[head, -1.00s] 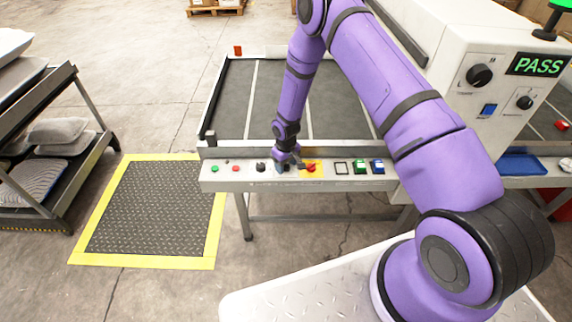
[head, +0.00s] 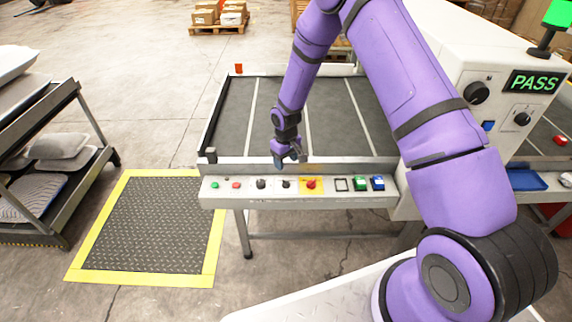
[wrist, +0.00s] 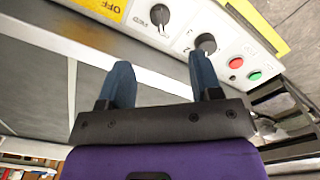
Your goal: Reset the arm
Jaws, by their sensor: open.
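My purple arm reaches over the near edge of the conveyor table in the head view. My gripper (head: 288,160) hangs above the table's near rail, just behind the control panel (head: 325,185), and holds nothing. In the wrist view my gripper (wrist: 160,85) shows two blue fingers spread apart. Beyond them are two black knobs, one of them the nearer knob (wrist: 206,43), and a green button (wrist: 254,75). The fingers look clear of the panel.
The panel also has a red knob on a yellow plate (head: 311,184). A white machine with a PASS display (head: 534,82) stands at the right. A rack with pillows (head: 60,145) is at the left, beside a yellow-edged floor mat (head: 150,225). The grey belt (head: 335,120) is empty.

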